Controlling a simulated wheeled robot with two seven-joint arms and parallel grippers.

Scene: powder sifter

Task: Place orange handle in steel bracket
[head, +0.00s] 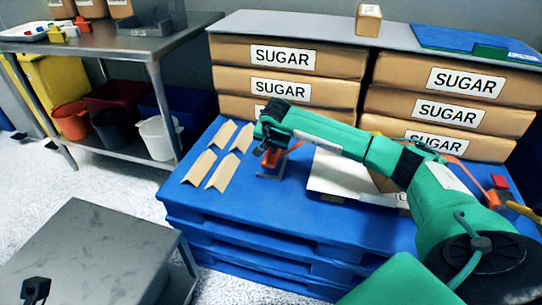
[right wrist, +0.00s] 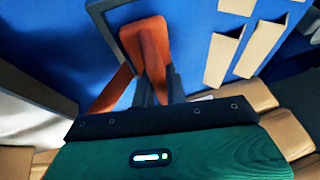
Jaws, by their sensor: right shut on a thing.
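My right gripper (right wrist: 157,92) is shut on the orange handle (right wrist: 146,42); its dark fingers pinch the handle near its lower part in the right wrist view. In the head view the orange handle (head: 270,158) shows below the end of my right arm, over the blue pallet. A thin grey steel bracket (head: 287,163) stands on the pallet right beside it, and a grey frame edge (right wrist: 98,25) shows left of the handle in the right wrist view. I cannot tell whether handle and bracket touch. My left gripper is not clearly in view.
Several tan folded pieces (head: 221,171) lie on the blue pallet (head: 190,200) left of the gripper. Sugar boxes (head: 290,90) are stacked behind. A white panel (head: 345,175) lies under my right arm. A grey table (head: 95,245) stands at lower left.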

